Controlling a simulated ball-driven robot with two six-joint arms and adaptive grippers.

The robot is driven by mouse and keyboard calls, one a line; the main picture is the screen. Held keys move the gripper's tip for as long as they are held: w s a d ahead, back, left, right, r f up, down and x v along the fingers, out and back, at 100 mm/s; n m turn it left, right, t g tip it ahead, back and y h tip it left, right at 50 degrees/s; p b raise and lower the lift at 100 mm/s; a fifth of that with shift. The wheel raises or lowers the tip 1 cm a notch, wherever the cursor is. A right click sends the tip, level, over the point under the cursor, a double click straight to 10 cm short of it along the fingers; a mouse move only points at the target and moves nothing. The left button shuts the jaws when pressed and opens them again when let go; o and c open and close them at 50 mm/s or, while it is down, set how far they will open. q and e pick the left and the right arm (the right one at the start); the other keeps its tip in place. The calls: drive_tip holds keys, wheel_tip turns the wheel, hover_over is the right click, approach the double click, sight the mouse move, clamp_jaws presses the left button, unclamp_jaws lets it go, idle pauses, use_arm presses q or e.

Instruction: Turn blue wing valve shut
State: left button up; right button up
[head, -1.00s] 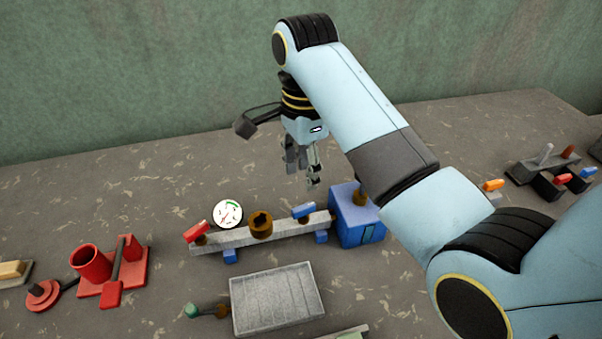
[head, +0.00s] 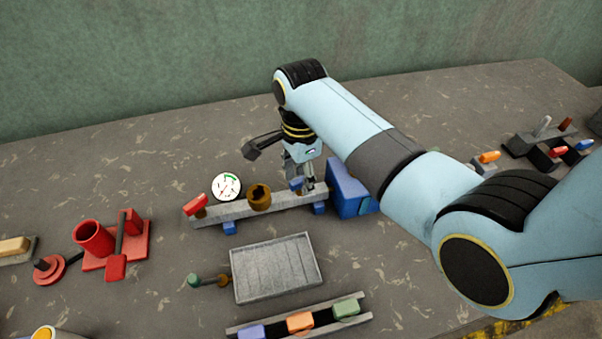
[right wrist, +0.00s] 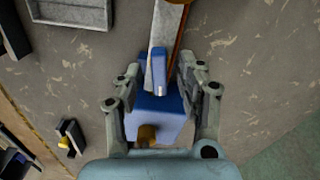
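The blue wing valve (head: 296,184) sits at the right part of a grey rail (head: 231,209), beside a blue box (head: 350,194). In the right wrist view its blue handle (right wrist: 158,62) stands between the two fingers and runs roughly along them. My right gripper (head: 300,182) is down at the valve, its fingers apart on either side of the handle. In the wrist view the open gripper (right wrist: 158,76) shows gaps between handle and fingers. The fingers partly hide the valve in the head view. My left gripper is out of view.
On the same rail are a red wing valve (head: 196,204), a white dial gauge (head: 226,186) and a brown fitting (head: 259,196). A grey tray (head: 275,268) lies in front. A red fixture (head: 116,244) stands at left. A rail of coloured blocks (head: 299,322) lies nearest.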

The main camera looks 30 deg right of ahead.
clamp_jaws()
drive_tip(key=shift+n, duration=0.4)
drive_tip(key=n, duration=1.1)
drive_tip(key=shift+n, duration=1.8)
